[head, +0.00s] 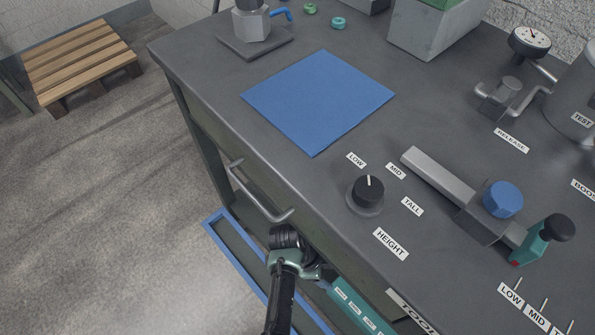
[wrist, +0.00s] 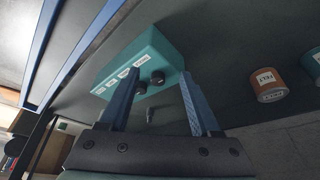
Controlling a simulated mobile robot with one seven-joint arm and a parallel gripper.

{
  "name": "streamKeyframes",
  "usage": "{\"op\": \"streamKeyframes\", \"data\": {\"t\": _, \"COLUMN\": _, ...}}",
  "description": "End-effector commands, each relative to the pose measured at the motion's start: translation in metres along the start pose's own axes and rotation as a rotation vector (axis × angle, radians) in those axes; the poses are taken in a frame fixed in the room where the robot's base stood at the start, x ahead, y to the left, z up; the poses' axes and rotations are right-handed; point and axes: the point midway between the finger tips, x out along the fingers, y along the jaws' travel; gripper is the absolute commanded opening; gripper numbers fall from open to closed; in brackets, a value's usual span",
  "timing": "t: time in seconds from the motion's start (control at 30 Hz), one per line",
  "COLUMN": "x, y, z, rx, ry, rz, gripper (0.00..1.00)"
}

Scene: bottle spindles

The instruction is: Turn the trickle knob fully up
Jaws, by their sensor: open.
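A teal box (wrist: 140,58) with two small black knobs, a left one (wrist: 142,87) and a right one (wrist: 158,77), shows beyond my fingers in the wrist view. Its white labels are too small to read, so I cannot tell which knob is the trickle knob. The teal box (head: 358,306) also shows at the bench's front edge in the head view, its knobs not visible there. My gripper (wrist: 158,84) is open and empty, its two blue fingers on either side of the knobs in the picture. I see no contact. In the head view my fingers are hidden.
A black HEIGHT knob (head: 369,191) stands on the grey bench (head: 250,150). A drawer handle (head: 258,200) juts from the bench front. An orange labelled container (wrist: 268,84) shows right in the wrist view.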

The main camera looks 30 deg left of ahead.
Motion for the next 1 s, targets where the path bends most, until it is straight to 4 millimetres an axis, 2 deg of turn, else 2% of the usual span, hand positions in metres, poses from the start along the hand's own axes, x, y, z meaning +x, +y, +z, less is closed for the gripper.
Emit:
{"op": "streamKeyframes", "data": {"t": 0.03, "x": -0.006, "y": 0.0, "z": 0.012, "rx": -0.006, "ry": 0.0, "rz": -0.001, "gripper": 0.64}}
{"op": "streamKeyframes", "data": {"t": 0.2, "x": -0.018, "y": -0.001, "z": 0.044, "rx": -0.004, "ry": 0.0, "rz": -0.001, "gripper": 0.64}}
{"op": "streamKeyframes", "data": {"t": 0.4, "x": -0.025, "y": 0.0, "z": 0.063, "rx": -0.001, "ry": 0.0, "rz": 0.001, "gripper": 0.64}}
{"op": "streamKeyframes", "data": {"t": 1.0, "x": -0.027, "y": 0.0, "z": 0.067, "rx": 0.001, "ry": 0.0, "rz": 0.0, "gripper": 0.64}}
